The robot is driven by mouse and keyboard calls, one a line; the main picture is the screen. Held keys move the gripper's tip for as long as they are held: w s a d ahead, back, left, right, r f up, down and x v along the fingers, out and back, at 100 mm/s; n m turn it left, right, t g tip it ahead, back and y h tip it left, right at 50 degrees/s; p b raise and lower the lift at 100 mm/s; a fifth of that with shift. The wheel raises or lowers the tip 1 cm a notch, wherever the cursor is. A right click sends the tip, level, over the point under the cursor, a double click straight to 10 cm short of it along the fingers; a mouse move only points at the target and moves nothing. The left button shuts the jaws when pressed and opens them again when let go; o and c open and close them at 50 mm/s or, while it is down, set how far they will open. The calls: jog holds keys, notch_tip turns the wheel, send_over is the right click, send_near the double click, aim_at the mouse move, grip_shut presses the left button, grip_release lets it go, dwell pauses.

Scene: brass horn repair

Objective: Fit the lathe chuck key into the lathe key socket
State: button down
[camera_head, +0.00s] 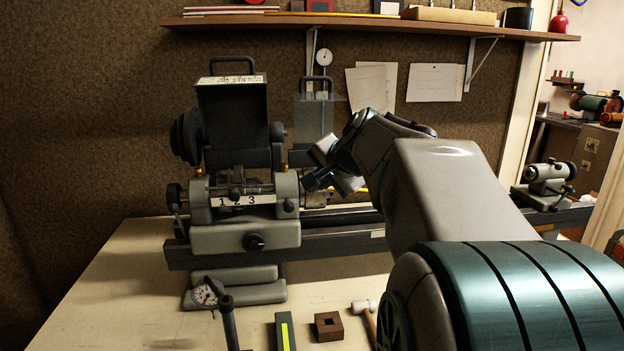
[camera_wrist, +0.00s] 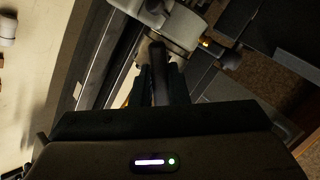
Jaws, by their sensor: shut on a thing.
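My gripper (camera_head: 318,182) is at the right side of the lathe headstock (camera_head: 244,236), in front of the chuck area. In the wrist view my gripper (camera_wrist: 162,88) is shut on the dark lathe chuck key (camera_wrist: 158,62), between its two fingers. The key's far end points at the round grey lathe chuck (camera_wrist: 176,30) and overlaps it in the picture. I cannot tell whether it touches the chuck. The key socket is not discernible. In the head view the key is mostly hidden by my gripper.
The lathe bed (camera_head: 345,244) runs right. A shelf (camera_head: 370,24) hangs above.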

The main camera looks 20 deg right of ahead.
jog(key=shift+w+d+f, duration=0.15)
jog(key=shift+w+f, duration=0.1)
jog(key=shift+w, duration=0.2)
jog(key=shift+w+d+f, duration=0.1)
jog(key=shift+w+f, duration=0.1)
jog(key=shift+w, duration=0.2)
